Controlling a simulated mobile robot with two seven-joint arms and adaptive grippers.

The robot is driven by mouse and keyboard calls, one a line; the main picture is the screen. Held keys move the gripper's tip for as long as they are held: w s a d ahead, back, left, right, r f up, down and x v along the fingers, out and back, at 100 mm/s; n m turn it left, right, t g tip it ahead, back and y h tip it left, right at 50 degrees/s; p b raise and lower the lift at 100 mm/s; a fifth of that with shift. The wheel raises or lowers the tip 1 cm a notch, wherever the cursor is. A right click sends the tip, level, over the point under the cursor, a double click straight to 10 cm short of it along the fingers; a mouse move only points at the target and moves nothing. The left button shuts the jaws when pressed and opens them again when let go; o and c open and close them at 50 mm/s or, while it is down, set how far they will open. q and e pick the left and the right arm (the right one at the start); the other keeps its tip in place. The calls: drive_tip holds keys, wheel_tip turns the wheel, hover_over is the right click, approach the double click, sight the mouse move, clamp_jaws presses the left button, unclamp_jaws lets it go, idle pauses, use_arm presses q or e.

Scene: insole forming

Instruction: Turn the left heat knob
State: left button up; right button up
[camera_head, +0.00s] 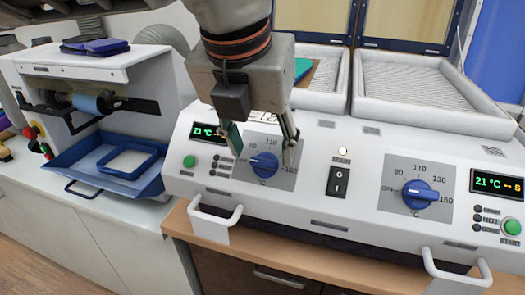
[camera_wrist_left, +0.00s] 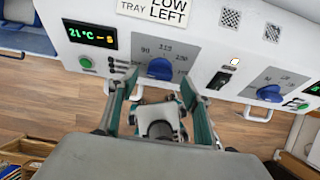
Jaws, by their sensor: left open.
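The left heat knob (camera_head: 264,165) is a blue dial on a grey scale plate on the white machine's sloped front panel. Its pointer faces left, away from the 160 mark. It also shows in the left wrist view (camera_wrist_left: 160,68), just beyond the fingertips. My left gripper (camera_head: 264,149) is open, with one finger on either side of the knob in the picture. In the left wrist view my gripper (camera_wrist_left: 158,84) has clear space between its fingers. I cannot tell whether a finger touches the knob.
A black rocker switch (camera_head: 339,182) and a second blue knob (camera_head: 420,195) are to the right. The left display (camera_head: 207,133) reads 21 °C, with a green button (camera_head: 190,161) below it. White handles (camera_head: 216,222) stick out in front. A grinder-like unit (camera_head: 100,85) stands left.

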sight(265, 164)
use_arm(q)
drive_tip(key=shift+x, duration=1.25)
drive_tip(key=c, duration=1.1)
drive_tip(key=shift+c, duration=0.2)
